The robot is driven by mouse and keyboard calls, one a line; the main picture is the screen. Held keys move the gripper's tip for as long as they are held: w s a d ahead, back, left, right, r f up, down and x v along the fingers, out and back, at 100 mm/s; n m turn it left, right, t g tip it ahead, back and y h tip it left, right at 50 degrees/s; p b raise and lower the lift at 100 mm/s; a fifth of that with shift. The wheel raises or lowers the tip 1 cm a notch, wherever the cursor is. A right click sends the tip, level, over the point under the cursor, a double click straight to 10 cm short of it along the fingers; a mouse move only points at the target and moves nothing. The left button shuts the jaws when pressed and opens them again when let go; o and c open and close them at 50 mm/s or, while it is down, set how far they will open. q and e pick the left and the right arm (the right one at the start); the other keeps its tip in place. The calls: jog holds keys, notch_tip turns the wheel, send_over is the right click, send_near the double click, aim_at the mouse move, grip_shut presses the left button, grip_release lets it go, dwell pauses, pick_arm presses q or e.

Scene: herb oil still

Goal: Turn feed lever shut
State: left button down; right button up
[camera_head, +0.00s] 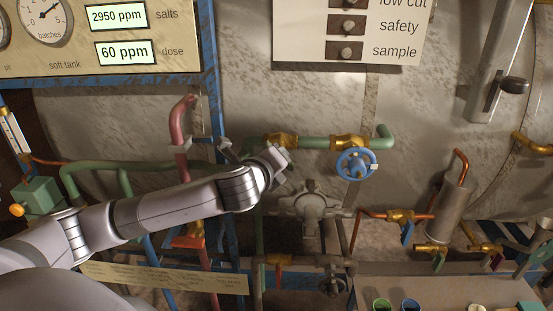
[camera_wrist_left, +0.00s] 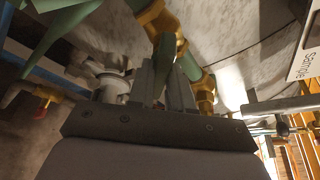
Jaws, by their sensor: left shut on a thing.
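A flat green lever (camera_wrist_left: 163,62) hangs from a brass valve (camera_wrist_left: 158,22) in the left wrist view. I take it to be the feed lever. It stands between the two grey fingers of my left gripper (camera_wrist_left: 168,84), which is shut on it. In the head view my left gripper (camera_head: 278,158) is just below the left brass valve (camera_head: 281,140) on the green pipe (camera_head: 316,142). The wrist and fingers hide the lever there, so its angle to the pipe is unclear. My right gripper is not in view.
A blue handwheel (camera_head: 356,164) sits right of my gripper, under another brass fitting. A grey cast body (camera_head: 300,207) is below. A red pipe (camera_head: 180,130) and blue frame post (camera_head: 217,100) stand to the left. A sign panel (camera_head: 290,40) hangs above.

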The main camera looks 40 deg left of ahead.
pick_arm(q)
jog(key=m+g+y, duration=0.1)
jog(key=m, duration=0.1)
jog(key=m+g+y, duration=0.1)
jog(key=m, duration=0.1)
jog(key=m+g+y, duration=0.1)
jog(key=m, duration=0.1)
jog(key=shift+w+d+r+m, duration=0.1)
jog(key=shift+d+m, duration=0.15)
jog(key=shift+m, duration=0.05)
dwell(0.5)
jog(key=c, duration=1.1)
grip_release()
jog(key=shift+v, duration=3.6)
jog(key=shift+d, duration=0.1)
